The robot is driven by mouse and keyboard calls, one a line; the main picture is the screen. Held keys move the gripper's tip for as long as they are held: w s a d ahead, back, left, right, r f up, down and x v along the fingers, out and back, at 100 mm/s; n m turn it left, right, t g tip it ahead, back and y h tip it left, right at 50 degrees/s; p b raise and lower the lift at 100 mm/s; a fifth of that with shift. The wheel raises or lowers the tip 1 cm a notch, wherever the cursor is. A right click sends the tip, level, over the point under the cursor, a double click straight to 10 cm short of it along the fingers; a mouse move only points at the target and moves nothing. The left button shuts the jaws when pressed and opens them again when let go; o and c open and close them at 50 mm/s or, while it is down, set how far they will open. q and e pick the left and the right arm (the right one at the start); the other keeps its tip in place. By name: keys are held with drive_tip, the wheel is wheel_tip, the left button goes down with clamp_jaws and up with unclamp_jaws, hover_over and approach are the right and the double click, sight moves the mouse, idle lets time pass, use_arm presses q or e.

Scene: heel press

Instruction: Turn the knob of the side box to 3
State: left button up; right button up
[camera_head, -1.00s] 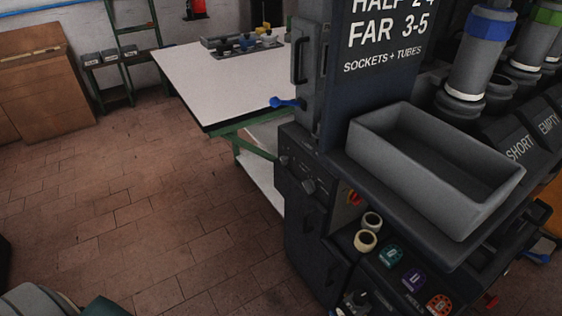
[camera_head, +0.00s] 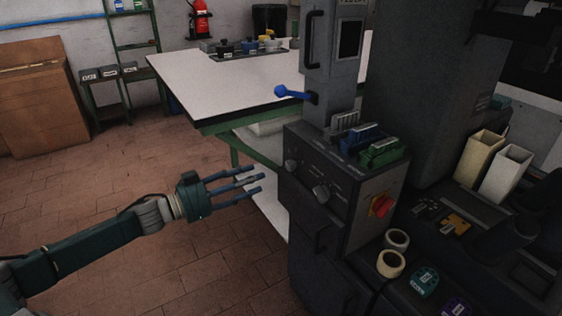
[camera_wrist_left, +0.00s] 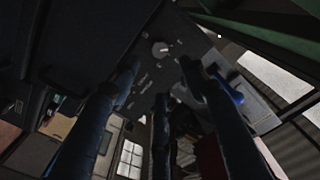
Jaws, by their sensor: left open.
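The dark side box (camera_head: 340,215) stands at the middle right in the head view, joined to the press. Its front face carries two grey knobs, an upper-left knob (camera_head: 291,166) and a lower-right knob (camera_head: 322,193). The small marks around them are too small to read. My left gripper (camera_head: 258,180) is open and empty, its three blue-grey fingers pointing at the box front, apart from the knobs. In the left wrist view, a round grey knob with a pale mark (camera_wrist_left: 161,48) shows on the dark panel beyond and between the open fingers (camera_wrist_left: 160,75). My right gripper is not in view.
A red switch on a yellow plate (camera_head: 381,206) is on the box's right side. Blue (camera_head: 362,138) and green (camera_head: 382,153) holders stand on top. A blue-knobbed lever (camera_head: 281,91) juts out above. The white-topped table (camera_head: 215,80) is behind. The floor on the left is clear.

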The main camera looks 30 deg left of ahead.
sight(288, 165)
use_arm(q)
drive_tip(key=x, duration=0.8)
drive_tip(key=shift+w+b, duration=0.25)
drive_tip(key=shift+b, duration=0.15)
drive_tip(key=shift+w+d, duration=0.3)
drive_tip(key=shift+w, duration=0.2)
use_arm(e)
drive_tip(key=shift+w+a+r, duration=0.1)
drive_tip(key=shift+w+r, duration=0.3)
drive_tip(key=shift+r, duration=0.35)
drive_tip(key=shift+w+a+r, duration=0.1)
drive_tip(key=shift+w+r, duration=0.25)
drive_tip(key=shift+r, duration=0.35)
use_arm(q)
drive_tip(key=shift+f, duration=0.1)
drive_tip(key=c, duration=1.1)
